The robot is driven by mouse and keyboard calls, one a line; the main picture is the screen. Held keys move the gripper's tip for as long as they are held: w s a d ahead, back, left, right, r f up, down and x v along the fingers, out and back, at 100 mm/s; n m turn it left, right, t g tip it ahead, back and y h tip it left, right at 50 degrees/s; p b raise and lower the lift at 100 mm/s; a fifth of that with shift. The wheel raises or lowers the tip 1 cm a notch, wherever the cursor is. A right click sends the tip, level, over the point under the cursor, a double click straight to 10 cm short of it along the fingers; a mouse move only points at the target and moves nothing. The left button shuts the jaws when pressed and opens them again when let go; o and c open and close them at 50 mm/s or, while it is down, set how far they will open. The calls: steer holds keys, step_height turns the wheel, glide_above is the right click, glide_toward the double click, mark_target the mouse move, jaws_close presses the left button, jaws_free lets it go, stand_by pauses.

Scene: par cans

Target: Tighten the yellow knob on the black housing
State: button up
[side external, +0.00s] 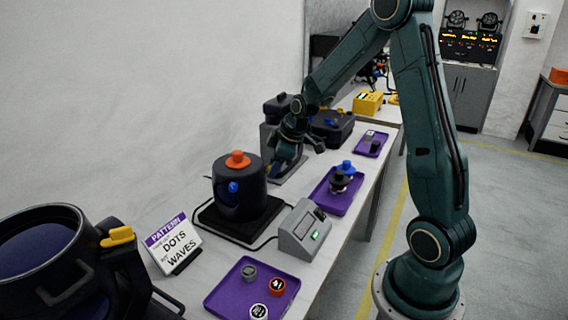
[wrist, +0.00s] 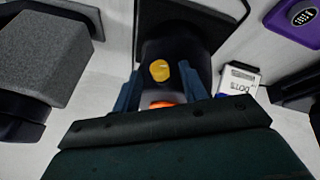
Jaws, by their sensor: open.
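The black housing (side external: 224,200) stands on a dark base plate on the bench, with an orange knob (side external: 238,160) on top and a blue knob (side external: 233,187) on its side. In the wrist view the housing (wrist: 178,50) carries the yellow knob (wrist: 160,70) on its side, with the orange knob (wrist: 160,104) nearer the palm. The yellow knob on this housing is hidden in the side view. My gripper (side external: 279,164) is beside the housing. In the wrist view my gripper (wrist: 162,80) is open, its blue fingers either side of the yellow knob; contact cannot be told.
A grey control box (side external: 305,232) and a printed sign (side external: 173,243) stand near the housing. Purple trays (side external: 222,298) with loose knobs line the bench. A large dark lamp (side external: 60,262) with a yellow part fills the front left. A wall runs along the left.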

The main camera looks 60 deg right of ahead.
steer(key=shift+w+f, duration=0.15)
steer(key=shift+f, duration=0.15)
jaws_close()
steer(key=shift+d+y, duration=0.15)
steer(key=shift+y, duration=0.15)
steer(key=shift+w+d+f+m+g+y, duration=0.25)
steer(key=shift+g+y, duration=0.35)
steer(key=shift+y, duration=0.65)
steer(key=shift+d+r+m+g+y, duration=0.1)
steer(key=shift+d+m+g+y, duration=0.3)
steer(key=shift+y, duration=0.9)
steer(key=shift+w+d+f+m+g+y, duration=0.15)
steer(key=shift+m+g+y, duration=0.2)
steer(key=shift+g+y, duration=0.7)
steer(key=shift+r+y, duration=0.1)
steer(key=shift+y, duration=0.4)
